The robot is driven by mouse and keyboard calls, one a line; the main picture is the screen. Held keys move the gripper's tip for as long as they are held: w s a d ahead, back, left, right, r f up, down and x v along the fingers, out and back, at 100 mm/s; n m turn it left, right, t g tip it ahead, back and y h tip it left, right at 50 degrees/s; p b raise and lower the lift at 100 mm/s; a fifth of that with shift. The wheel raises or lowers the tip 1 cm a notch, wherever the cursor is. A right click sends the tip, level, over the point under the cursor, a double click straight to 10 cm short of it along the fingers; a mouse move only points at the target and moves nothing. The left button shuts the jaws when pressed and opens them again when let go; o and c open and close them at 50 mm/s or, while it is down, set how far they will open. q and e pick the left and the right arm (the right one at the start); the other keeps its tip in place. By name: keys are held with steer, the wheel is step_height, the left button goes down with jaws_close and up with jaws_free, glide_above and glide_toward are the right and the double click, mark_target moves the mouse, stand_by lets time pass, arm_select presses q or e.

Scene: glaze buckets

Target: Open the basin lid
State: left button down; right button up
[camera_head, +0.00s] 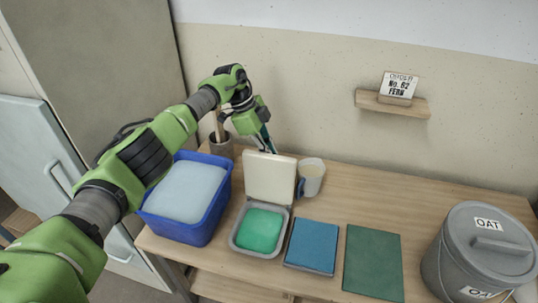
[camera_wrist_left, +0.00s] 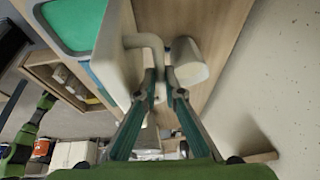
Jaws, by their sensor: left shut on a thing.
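The basin (camera_head: 234,243) is a grey tray holding green glaze (camera_head: 260,230). Its cream lid (camera_head: 270,178) stands nearly upright at the basin's back edge. My left gripper (camera_head: 269,150) is behind the lid's top, and its fingertips are partly hidden there. In the left wrist view, the lid (camera_wrist_left: 117,50) is seen from its outer side with a pale bent handle (camera_wrist_left: 146,41). The fingers of my left gripper (camera_wrist_left: 165,88) are closed about the handle's lower part. The green glaze (camera_wrist_left: 75,22) shows beyond the lid. My right gripper is not in view.
A blue tub (camera_head: 200,226) with a pale block stands left of the basin. A mug (camera_head: 313,178) stands close right of the lid. A blue book-like slab (camera_head: 312,245), a green mat (camera_head: 373,262) and a grey OAT bucket (camera_head: 470,255) are further right. A wall shelf (camera_head: 392,105) holds a sign.

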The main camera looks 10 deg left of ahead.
arm_select(q)
steer(key=shift+s+f, duration=0.15)
steer(key=shift+f, duration=0.3)
steer(key=c, duration=2.1)
jaws_free()
steer(key=shift+c, duration=0.2)
steer(key=shift+w, duration=0.35)
steer(key=v, duration=1.2)
